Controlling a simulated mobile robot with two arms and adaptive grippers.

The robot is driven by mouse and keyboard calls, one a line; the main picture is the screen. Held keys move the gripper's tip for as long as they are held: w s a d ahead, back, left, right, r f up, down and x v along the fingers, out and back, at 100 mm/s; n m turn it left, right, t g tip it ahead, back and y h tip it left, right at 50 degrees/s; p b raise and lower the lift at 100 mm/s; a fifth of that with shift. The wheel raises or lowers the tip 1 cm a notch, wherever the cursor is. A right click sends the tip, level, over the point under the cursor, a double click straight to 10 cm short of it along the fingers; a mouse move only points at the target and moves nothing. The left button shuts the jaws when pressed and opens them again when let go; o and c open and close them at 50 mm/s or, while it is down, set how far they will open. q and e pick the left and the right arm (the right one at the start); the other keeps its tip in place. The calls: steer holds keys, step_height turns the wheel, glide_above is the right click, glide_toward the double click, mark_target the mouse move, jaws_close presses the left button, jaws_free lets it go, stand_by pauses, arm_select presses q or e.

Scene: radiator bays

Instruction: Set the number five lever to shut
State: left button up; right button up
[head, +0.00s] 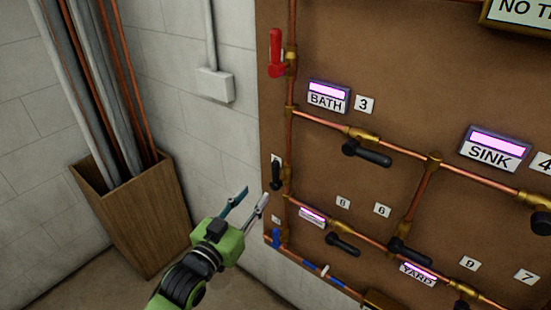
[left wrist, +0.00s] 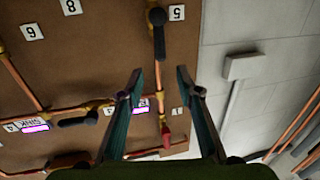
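The number five lever (head: 276,177) has a black handle and a brass valve on the left vertical copper pipe. In the left wrist view, which is upside down, the lever (left wrist: 158,35) lies roughly along the pipe, beside its white tag 5 (left wrist: 177,12). My left gripper (head: 252,196) is open and empty, left of the lever and apart from it in the head view. In the left wrist view, the two fingers of the gripper (left wrist: 160,78) are spread to either side of the pipe, with the lever beyond them. My right gripper is not in view.
A red lever (head: 275,53) sits higher on the same pipe, a blue one (head: 275,238) lower. Several other black levers, including one by BATH (head: 366,153), fill the brown board. A wooden bin (head: 140,215) with long pipes stands left.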

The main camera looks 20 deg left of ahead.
mark_target(274, 168)
arm_select(q)
steer(key=w+p, duration=0.1)
steer(key=w, duration=0.3)
steer(key=w+d+p, duration=0.1)
steer(key=w, duration=0.3)
steer(key=w+d+p, duration=0.1)
steer(key=w, duration=0.3)
steer(key=shift+w+r, duration=0.25)
steer(key=shift+r, duration=0.1)
steer(key=shift+w+f+p, duration=0.1)
steer(key=shift+w+p, duration=0.2)
steer(key=shift+w, duration=0.35)
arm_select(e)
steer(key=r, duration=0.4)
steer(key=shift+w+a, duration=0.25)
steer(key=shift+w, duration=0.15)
arm_select(q)
steer(key=shift+c, duration=0.5)
jaws_close()
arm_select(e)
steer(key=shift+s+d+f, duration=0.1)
